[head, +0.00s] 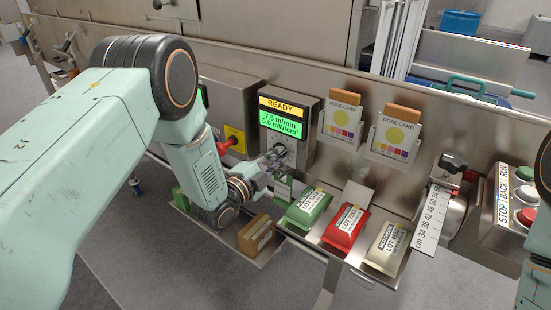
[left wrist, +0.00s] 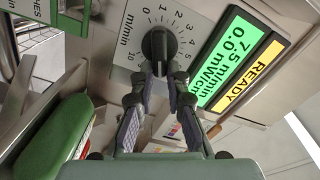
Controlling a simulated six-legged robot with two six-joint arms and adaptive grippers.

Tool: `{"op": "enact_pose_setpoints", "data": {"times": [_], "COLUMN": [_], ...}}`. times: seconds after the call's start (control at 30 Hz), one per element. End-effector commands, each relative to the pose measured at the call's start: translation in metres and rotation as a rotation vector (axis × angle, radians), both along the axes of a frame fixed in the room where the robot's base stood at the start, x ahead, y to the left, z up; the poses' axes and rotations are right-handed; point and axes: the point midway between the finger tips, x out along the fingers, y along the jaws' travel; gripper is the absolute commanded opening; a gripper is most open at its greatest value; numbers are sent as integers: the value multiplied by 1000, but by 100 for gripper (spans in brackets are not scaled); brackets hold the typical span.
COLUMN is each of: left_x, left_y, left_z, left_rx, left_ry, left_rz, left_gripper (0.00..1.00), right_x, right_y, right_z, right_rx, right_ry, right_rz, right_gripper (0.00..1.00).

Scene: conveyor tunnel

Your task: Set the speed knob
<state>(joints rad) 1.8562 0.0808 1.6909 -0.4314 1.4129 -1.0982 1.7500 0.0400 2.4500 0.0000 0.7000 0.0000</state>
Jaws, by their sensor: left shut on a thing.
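The speed knob (left wrist: 160,44) is black and round with a raised grip bar. It sits on a grey dial plate marked m/min with a printed number scale. My left gripper (left wrist: 160,76) is shut on the knob, one finger on each side of its bar. In the head view the gripper (head: 271,160) reaches the panel from the left and partly covers the knob (head: 280,149). The green display (left wrist: 220,62) beside the dial reads 7.5 m/min, with a yellow READY strip (left wrist: 251,74). Only a link of my right arm shows, at the right edge; its gripper is out of view.
A red knob (head: 222,147) on a yellow plate is close to my left wrist. Green (head: 309,207), red (head: 347,227) and pale (head: 386,248) packets lie below the panel. Dose cards (head: 394,137) hang to the right. A STOP/BACK/RUN box (head: 505,198) stands far right.

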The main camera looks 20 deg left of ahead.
Motion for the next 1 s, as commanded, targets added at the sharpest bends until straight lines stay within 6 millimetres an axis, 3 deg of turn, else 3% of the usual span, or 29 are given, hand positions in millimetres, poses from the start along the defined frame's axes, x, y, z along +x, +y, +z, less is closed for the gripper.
{"op": "enact_pose_setpoints", "data": {"times": [0.43,1.0], "left_x": [-2,-3], "left_y": [-2,-2], "left_z": [-8,-9], "left_rx": [218,253], "left_ry": [-71,-83], "left_rz": [-1,-1], "left_gripper": [0,0], "right_x": [0,0], "right_y": [0,0], "right_z": [-8,-8], "right_rx": [0,0], "right_ry": [0,0], "right_rz": [0,0], "right_gripper": [40,40]}}
